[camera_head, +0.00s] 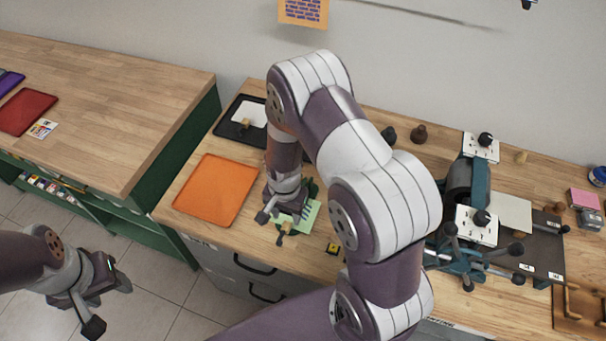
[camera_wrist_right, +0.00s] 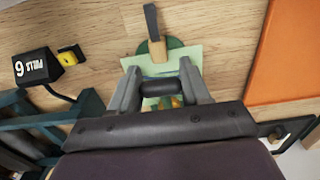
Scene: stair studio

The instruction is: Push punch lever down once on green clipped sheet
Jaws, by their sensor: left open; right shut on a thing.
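The light green sheet (camera_head: 310,216) lies on the bench right of the orange mat, and it also shows in the right wrist view (camera_wrist_right: 188,55). The punch body is mostly hidden by my gripper. My left gripper (camera_head: 107,304) is open and empty, above the floor.
The orange mat (camera_head: 216,190) lies left of the sheet. A black tray (camera_head: 229,129) is behind it. A teal roller press (camera_head: 480,190) stands on the right.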

